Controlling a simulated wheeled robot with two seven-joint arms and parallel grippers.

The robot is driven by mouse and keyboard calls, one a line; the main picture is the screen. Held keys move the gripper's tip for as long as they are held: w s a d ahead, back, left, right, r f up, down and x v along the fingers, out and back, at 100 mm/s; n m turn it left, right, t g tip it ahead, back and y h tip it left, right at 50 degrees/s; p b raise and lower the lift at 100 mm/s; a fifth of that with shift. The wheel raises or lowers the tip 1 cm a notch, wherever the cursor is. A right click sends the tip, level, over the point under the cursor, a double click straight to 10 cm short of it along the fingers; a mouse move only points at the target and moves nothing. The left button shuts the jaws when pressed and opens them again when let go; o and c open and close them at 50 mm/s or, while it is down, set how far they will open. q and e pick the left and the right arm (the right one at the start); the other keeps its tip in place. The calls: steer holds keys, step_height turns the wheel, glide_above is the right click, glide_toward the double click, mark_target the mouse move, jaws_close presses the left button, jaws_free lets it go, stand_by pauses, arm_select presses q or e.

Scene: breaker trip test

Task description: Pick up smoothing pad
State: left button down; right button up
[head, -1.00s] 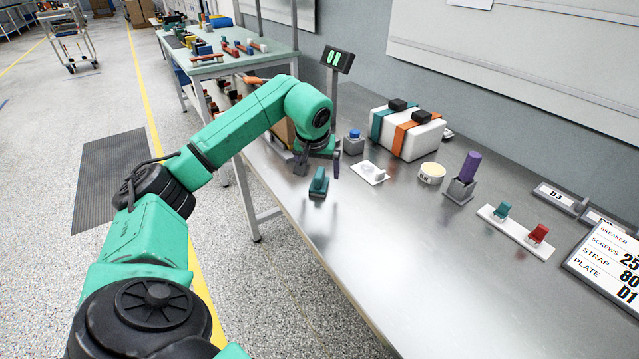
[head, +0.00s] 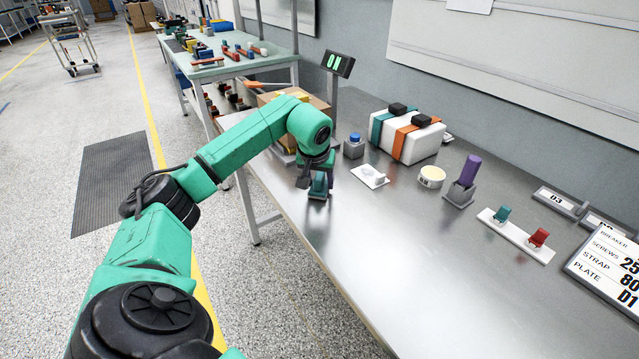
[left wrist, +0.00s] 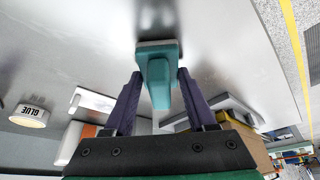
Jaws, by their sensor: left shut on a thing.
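The smoothing pad (head: 318,188) has a teal handle on a grey base and stands on the metal bench near its left edge. My left gripper (head: 318,178) is down over it, shut on the handle, and partly hides it in the head view. In the left wrist view the two purple fingers of the gripper (left wrist: 158,92) lie on either side of the teal handle of the pad (left wrist: 158,72). The base appears to rest on the bench top, though I cannot tell for certain. My right gripper is in neither view.
On the bench (head: 400,270) stand a blue-topped block (head: 354,147), a white plate (head: 370,177), a glue tin (head: 431,177), a purple cylinder in a grey holder (head: 459,194) and a white strip with teal and red clips (head: 516,236). A strapped white box (head: 408,138) is behind. The front of the bench is clear.

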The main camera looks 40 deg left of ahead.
mark_target(319, 174)
arm_select(q)
step_height(319, 174, up, 20)
steer(key=p, duration=0.3)
steer(key=shift+f, duration=0.2)
